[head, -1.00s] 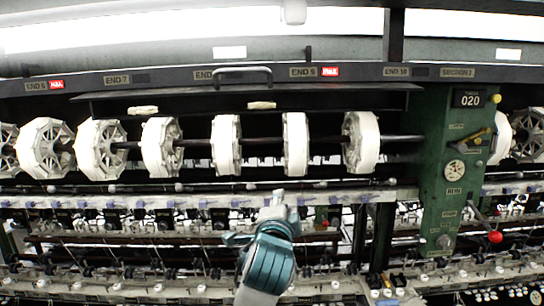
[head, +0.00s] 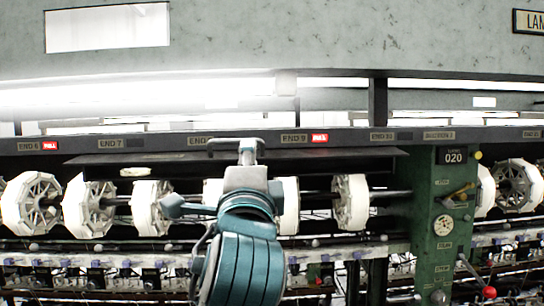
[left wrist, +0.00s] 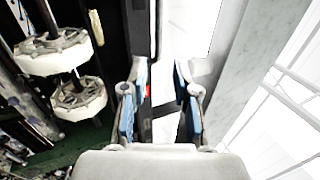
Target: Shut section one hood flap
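The section one hood flap (head: 340,156) is a long dark panel above the white reels, standing out below the label rail. Its grey bar handle (head: 217,143) shows at the rail in the head view. My left gripper (head: 248,150) is at the handle's right part and hides some of it. In the left wrist view the two blue-grey fingers (left wrist: 158,100) stand apart, with a dark rail and a red label seen between them. I cannot tell whether they touch the handle. My right gripper is in neither view.
White reels (head: 92,207) hang on a shaft under the flap, partly behind my left arm. A green control post (head: 440,215) with a dial and a red-knobbed lever (head: 489,292) stands at the right. A red label (head: 320,138) marks the rail.

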